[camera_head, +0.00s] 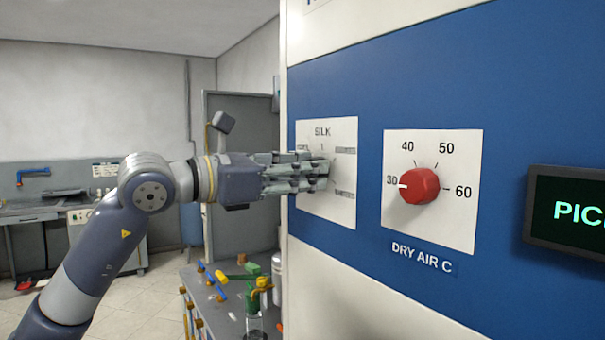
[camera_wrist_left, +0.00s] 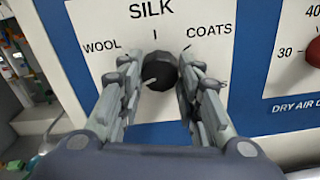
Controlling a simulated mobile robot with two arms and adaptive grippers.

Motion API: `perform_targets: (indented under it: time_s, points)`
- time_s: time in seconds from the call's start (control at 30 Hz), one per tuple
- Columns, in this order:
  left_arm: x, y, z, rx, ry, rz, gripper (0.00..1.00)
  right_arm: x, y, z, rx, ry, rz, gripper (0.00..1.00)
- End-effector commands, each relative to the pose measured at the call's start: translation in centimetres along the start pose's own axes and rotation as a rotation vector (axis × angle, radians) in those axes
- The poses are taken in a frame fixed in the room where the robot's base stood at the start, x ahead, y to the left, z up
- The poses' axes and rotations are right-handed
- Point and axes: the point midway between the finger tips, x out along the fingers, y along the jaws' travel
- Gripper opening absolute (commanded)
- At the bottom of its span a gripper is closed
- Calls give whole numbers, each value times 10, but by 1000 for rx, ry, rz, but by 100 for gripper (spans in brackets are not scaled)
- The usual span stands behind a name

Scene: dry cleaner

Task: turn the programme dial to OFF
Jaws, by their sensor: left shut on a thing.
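The programme dial (camera_wrist_left: 160,70) is a black knob on a white plate (camera_wrist_left: 100,62), seen in the left wrist view. SILK is printed above it, WOOL at upper left and COATS at upper right. A label at lower right is mostly covered by a finger. A pale mark on the knob points to the lower left; what is printed there is hidden by the left finger, and I cannot read OFF. My left gripper (camera_wrist_left: 157,84) is shut on the knob, one finger at each side. In the head view my left gripper (camera_head: 322,170) reaches the panel and hides the knob.
A red dial (camera_head: 420,186) marked DRY AIR C sits right of the programme plate, its white mark near 30. A dark display (camera_head: 565,212) is at far right. A low bench (camera_head: 200,300) with coloured clamps and tools stands below my arm.

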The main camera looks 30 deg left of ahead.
Motion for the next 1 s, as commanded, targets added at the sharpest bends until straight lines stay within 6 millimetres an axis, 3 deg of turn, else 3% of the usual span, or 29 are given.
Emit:
perform_targets:
  time_s: [0.4,0.97,1.0]
  points:
    - [0,0,-1,-197,2,0,8,3,4,1,-3,-1,5,0]
    - [0,0,-1,-226,3,-1,8,3,4,1,-2,-2,5,0]
    - [0,0,-1,-226,3,-1,39,3,4,1,-2,-2,5,0]
